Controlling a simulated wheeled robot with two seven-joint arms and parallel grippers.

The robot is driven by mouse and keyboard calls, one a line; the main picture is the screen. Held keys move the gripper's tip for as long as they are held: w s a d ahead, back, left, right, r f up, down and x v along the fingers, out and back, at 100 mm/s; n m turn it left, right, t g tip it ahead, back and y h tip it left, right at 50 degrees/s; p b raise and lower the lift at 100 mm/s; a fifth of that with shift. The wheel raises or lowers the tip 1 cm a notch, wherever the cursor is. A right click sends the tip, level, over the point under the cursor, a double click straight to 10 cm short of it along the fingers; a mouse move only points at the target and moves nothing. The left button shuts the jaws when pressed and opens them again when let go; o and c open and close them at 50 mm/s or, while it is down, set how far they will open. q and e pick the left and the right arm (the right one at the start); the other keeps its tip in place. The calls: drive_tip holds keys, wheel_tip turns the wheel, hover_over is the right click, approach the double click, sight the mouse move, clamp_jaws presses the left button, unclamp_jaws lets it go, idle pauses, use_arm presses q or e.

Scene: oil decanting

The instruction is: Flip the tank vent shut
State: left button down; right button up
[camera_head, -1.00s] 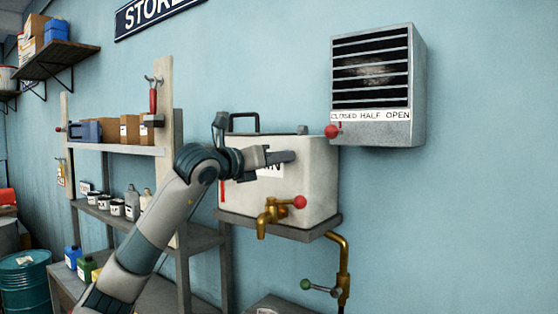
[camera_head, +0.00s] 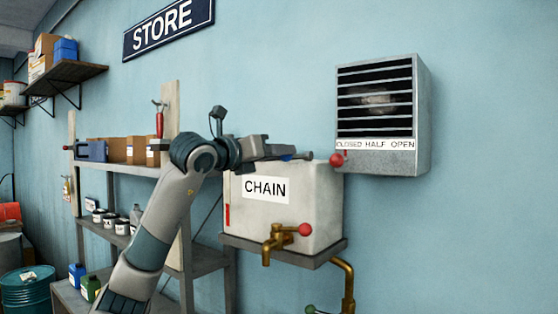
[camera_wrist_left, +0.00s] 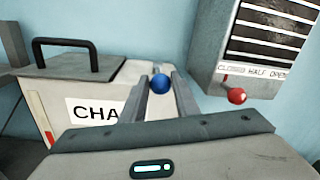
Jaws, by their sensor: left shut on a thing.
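The tank (camera_head: 315,205) is a cream box labelled CHAIN on a wall shelf; it also shows in the left wrist view (camera_wrist_left: 60,95). A blue ball knob (camera_wrist_left: 161,83), which looks like the vent's, sits near the tank's top right. My left gripper (camera_head: 288,157) reaches across the tank's top edge. In the left wrist view its fingers (camera_wrist_left: 160,88) are on either side of the knob, shut on it. The rest of the vent is hidden, so its angle cannot be told. My right gripper is not in view.
A louvred wall box (camera_head: 378,160) with a red knob (camera_head: 337,160) is close to the right of the gripper. A brass tap (camera_head: 275,240) with a red knob is on the tank's front. A black handle (camera_wrist_left: 66,42) stands on the tank's top. Shelves (camera_head: 120,170) stand left.

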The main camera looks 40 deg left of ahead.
use_arm(q)
drive_tip(key=shift+g, duration=0.7)
drive_tip(key=r+p, duration=0.1)
drive_tip(key=r, duration=0.1)
drive_tip(key=r+p, duration=0.2)
drive_tip(key=shift+w+r, duration=0.1)
drive_tip(key=shift+w, duration=0.3)
drive_tip(key=shift+w+a+r+g+p, duration=0.2)
drive_tip(key=shift+r+g+p, duration=0.4)
drive_tip(key=shift+p, duration=0.3)
drive_tip(key=c, duration=2.5)
unclamp_jaws()
drive_tip(key=shift+w+f, duration=0.15)
drive_tip(key=o, duration=0.6)
drive_tip(key=shift+w+f, duration=0.1)
drive_tip(key=o, duration=0.5)
drive_tip(key=shift+d, duration=0.3)
drive_tip(key=shift+s+a+f, duration=0.1)
drive_tip(key=shift+s+a, duration=0.05)
drive_tip(key=shift+s, duration=0.05)
